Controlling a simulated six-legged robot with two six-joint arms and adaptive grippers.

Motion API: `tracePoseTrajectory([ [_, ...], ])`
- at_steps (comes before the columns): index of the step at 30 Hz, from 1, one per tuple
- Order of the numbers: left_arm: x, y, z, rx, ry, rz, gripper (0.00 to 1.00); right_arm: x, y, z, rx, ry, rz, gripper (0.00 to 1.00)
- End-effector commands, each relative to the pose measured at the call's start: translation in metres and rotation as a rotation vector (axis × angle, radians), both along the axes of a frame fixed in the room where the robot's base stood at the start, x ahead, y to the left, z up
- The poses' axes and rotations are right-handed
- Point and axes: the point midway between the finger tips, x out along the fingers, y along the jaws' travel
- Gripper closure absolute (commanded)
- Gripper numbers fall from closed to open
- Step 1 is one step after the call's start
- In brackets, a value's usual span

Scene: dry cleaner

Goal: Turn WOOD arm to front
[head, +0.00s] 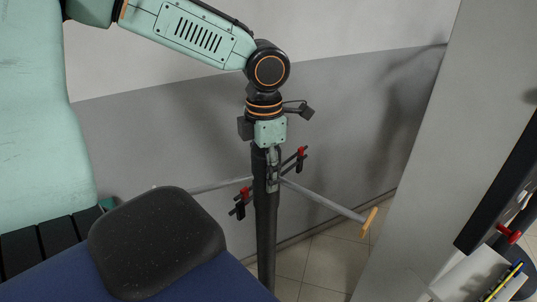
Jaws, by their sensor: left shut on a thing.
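A dark upright post (265,230) stands in front of the grey wall. A grey arm (325,200) runs from it to the right and a little toward me, ending in a wood-coloured tip (370,221). Another grey arm (220,184) points left. Dark pieces with red parts show at the near left (240,206) and far right (300,157) of the post. My left gripper (272,180) points down at the top of the post, shut on a part of the hub where the arms meet. The exact grip is too small to tell. My right gripper is out of view.
A dark padded block (155,243) on a blue surface (215,280) fills the lower left, near the post. A pale panel (420,160) stands at the right, with a dark object (495,190) beside it. Tiled floor (330,262) shows between.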

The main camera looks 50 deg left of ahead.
Motion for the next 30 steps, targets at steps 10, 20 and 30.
tracePoseTrajectory([
  [10,0.0005,0.0035,0.0012,0.000,-0.009,-0.014,1.00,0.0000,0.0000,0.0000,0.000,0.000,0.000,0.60],
  [20,0.0003,0.0027,0.0007,0.000,-0.007,-0.015,0.33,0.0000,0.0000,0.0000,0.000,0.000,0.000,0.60],
  [30,-0.0006,0.0016,-0.0001,-0.001,-0.002,-0.017,0.22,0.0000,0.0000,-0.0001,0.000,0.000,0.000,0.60],
])
